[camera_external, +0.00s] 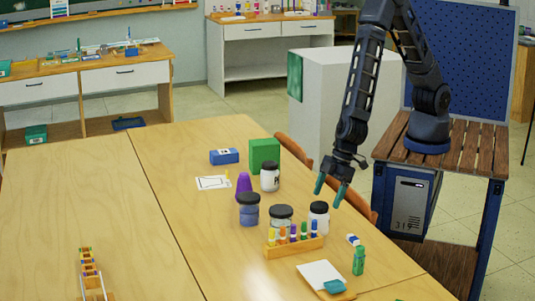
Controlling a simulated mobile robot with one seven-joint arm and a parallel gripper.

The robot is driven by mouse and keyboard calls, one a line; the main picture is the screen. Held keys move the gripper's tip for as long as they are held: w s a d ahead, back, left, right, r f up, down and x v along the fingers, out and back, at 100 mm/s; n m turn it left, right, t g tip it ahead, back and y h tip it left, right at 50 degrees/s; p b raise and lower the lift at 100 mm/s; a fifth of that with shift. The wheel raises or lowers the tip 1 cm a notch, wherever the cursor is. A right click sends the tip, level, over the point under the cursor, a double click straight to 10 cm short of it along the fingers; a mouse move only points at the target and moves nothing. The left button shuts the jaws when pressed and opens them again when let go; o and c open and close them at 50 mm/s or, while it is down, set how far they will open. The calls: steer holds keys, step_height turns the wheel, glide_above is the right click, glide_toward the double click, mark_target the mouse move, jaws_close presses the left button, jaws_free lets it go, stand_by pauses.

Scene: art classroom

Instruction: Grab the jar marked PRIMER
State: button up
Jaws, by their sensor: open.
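Several jars with dark lids stand upright on the wooden table. One white jar (270,180) stands towards the back and has a dark mark on its side, too small to read. A bluish jar (248,215) and a pale jar (278,229) stand nearer the front. Another white jar (318,222) stands to the right of these. I cannot tell which jar is marked PRIMER. My gripper (331,190) is open and empty, with green fingertips pointing down. In the picture it is just above and to the right of the right-hand white jar, apart from it.
A rack of coloured tubes (293,245) stands directly in front of the jars. A purple cone (244,183), green box (264,154) and blue box (224,156) are behind them. A green bottle (358,261) is at front right. The table's left part is mostly clear.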

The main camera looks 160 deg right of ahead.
mark_target(324, 204)
steer(key=x, duration=0.3)
steer(key=shift+s+x, duration=0.2)
steer(key=shift+x, duration=2.6)
steer(key=shift+d, duration=0.1)
steer(key=c, duration=1.3)
